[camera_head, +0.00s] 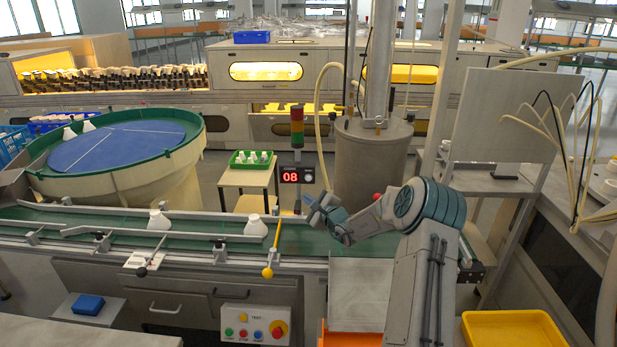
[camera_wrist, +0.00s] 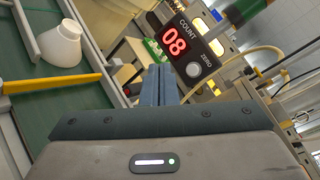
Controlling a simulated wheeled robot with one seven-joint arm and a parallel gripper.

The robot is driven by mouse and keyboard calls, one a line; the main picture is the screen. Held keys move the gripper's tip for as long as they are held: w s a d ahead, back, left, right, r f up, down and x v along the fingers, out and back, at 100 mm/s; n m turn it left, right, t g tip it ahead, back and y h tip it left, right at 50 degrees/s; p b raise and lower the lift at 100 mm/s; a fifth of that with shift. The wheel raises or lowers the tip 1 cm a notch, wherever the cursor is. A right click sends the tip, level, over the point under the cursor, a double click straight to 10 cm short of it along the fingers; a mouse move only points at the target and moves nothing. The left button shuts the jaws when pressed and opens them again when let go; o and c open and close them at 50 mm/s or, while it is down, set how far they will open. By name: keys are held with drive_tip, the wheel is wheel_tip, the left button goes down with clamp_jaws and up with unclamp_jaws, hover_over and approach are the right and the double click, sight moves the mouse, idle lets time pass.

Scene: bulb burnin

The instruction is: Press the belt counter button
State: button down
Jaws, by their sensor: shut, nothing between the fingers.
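My gripper (camera_head: 312,200) is shut and empty, just below and right of the counter in the head view. In the wrist view its closed fingers (camera_wrist: 160,82) point toward the counter, left of the button; contact is not visible.
White bulbs (camera_head: 256,225) stand on the green belt (camera_head: 190,229), left of my gripper. A red, yellow and green signal tower (camera_head: 297,127) stands above the counter. A grey cylinder (camera_head: 365,160) stands behind my arm.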

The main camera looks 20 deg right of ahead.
sight(308, 179)
drive_tip(key=shift+w, duration=0.1)
drive_tip(key=w+d+p, duration=0.1)
drive_tip(key=w+d, duration=0.2)
drive_tip(key=w, duration=0.5)
drive_tip(key=shift+d, duration=0.15)
idle(2.3)
drive_tip(key=shift+w+d+b, duration=0.15)
drive_tip(key=shift+w+b, duration=0.2)
drive_tip(key=shift+b, duration=0.05)
drive_tip(key=shift+w+d, duration=0.15)
drive_tip(key=shift+w, duration=0.15)
idle(0.5)
drive_tip(key=shift+s+b, duration=0.15)
drive_tip(key=shift+b, duration=0.45)
drive_tip(key=shift+s+a+b, duration=0.3)
drive_tip(key=shift+s+b, duration=0.3)
drive_tip(key=shift+b, duration=0.15)
